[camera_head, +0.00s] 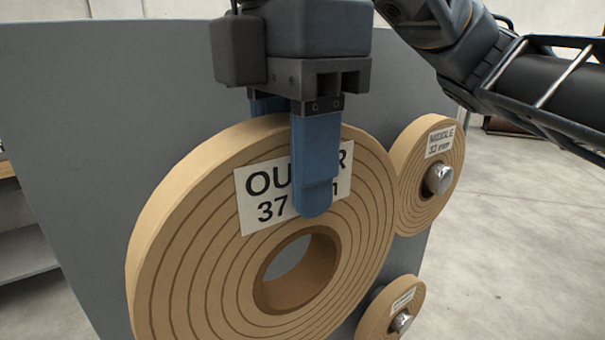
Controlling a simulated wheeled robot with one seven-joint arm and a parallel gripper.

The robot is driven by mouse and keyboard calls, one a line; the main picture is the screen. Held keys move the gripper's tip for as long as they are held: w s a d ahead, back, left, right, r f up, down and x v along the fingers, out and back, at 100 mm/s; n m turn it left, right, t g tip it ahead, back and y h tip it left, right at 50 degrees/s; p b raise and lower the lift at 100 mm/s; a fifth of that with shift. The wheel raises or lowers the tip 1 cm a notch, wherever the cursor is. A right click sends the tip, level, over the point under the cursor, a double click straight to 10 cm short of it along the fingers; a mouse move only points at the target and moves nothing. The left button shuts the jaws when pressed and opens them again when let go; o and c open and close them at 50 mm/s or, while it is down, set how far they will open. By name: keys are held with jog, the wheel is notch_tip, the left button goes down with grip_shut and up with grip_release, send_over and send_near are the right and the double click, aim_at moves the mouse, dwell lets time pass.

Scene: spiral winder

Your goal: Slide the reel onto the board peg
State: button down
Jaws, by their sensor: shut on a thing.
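A large tan reel (182,262) with spiral grooves and a white label, partly covered, reading "OU…R 37", fills the middle of the view. My gripper (300,200) is shut on the reel's upper rim, with one blue finger over its front face and label and the other behind it. The reel hangs upright and slightly turned, in front of the grey board (100,110). Its round centre hole is open and shows grey through it. No peg shows in the hole; any peg for this reel is hidden. The reel's lower edge is cut off.
A smaller reel (409,195) labelled "MIDDLE 32 mm" sits on a metal peg (438,179) at right, beside the large reel's edge. A small reel (378,312) sits on another metal peg (401,322) at lower right. A shelf (25,252) stands at left. Concrete floor is clear at right.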

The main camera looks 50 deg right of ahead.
jog(key=shift+w+d+b, duration=0.35)
jog(key=shift+w+b, duration=0.2)
jog(key=shift+w, duration=1.1)
jog(key=shift+w+d+b, duration=0.3)
jog(key=shift+w+b, duration=0.2)
jog(key=shift+w, duration=1.1)
jog(key=shift+w+d+b, duration=0.35)
jog(key=shift+w+b, duration=0.2)
jog(key=shift+w, duration=1.1)
jog(key=shift+w+f, duration=0.1)
jog(key=shift+w, duration=0.05)
jog(key=shift+f, duration=0.1)
jog(key=shift+c, duration=2.4)
grip_release()
jog(key=shift+f, duration=0.1)
notch_tip(320, 180, up, 8)
jog(key=shift+p, duration=0.3)
